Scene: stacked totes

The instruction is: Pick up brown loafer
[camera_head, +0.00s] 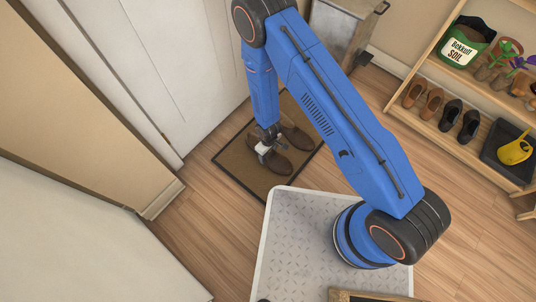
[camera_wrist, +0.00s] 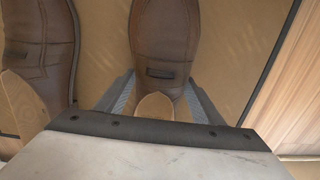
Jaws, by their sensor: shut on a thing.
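A pair of brown loafers stands on a brown doormat (camera_head: 235,160) by the white door. In the head view my gripper (camera_head: 265,153) reaches down to the nearer brown loafer (camera_head: 277,164). In the wrist view this brown loafer (camera_wrist: 165,45) lies between the two grey fingers of my gripper (camera_wrist: 157,97), which are shut on it near its opening. The other loafer (camera_wrist: 40,50) is beside it on the left of the wrist view, outside the fingers, and in the head view (camera_head: 297,136) it lies just behind. I cannot tell whether the held loafer touches the mat.
A wooden shelf (camera_head: 440,130) at the right holds more shoes, a soil bag (camera_head: 466,45) and a yellow watering can (camera_head: 515,152). The white door (camera_head: 150,70) is close on the left. Wooden floor (camera_head: 365,115) is clear between mat and shelf.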

